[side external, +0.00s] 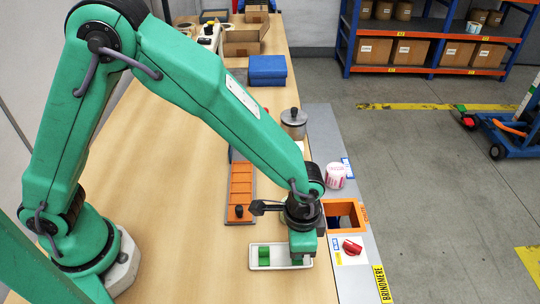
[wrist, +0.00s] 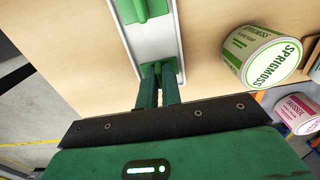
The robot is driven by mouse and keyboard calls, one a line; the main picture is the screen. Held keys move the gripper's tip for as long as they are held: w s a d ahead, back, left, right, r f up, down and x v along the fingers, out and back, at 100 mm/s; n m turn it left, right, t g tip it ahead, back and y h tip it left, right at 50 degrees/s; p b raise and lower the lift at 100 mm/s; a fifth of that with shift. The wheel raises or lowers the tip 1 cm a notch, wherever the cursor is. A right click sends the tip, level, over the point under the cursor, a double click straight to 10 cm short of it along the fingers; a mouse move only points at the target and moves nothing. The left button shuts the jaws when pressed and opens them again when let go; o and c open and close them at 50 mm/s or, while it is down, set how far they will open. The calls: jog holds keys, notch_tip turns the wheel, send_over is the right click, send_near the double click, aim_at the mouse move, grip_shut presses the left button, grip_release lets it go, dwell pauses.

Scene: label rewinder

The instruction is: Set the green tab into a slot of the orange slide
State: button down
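A white tray (side external: 257,246) lies on the bench below my gripper (side external: 297,259). One green tab (side external: 265,256) sits in its left part; it also shows at the top of the wrist view (wrist: 140,8). My gripper's two green fingers (wrist: 160,72) reach down into the other end of the tray, close together around a second patch of green that looks like another tab. Whether they press on it I cannot tell. The orange slide (side external: 241,185), a long strip with several slots, lies behind the tray to the left. A small dark knob (side external: 239,211) stands at its near end.
An orange open-topped box (side external: 344,213) and a red knob on a white plate (side external: 351,247) are right of my gripper. A white-and-green tub (wrist: 265,55) and a pink-labelled tub (wrist: 297,112) stand nearby. A metal pot (side external: 294,122) and blue block (side external: 267,69) are farther back. The left bench is clear.

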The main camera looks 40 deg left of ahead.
jog(key=shift+r, duration=2.95)
jog(key=shift+a, duration=0.1)
jog(key=shift+w+a+r+n, duration=0.1)
jog(key=shift+w+a+n, duration=0.1)
jog(key=shift+a+n, duration=0.3)
jog(key=w+a+r+n, duration=0.1)
jog(key=a+r+n, duration=0.1)
jog(key=a+n, duration=1.5)
jog(key=shift+w+a, duration=0.35)
jog(key=shift+a, duration=0.5)
jog(key=shift+f, duration=0.2)
jog(key=shift+f, duration=2.95)
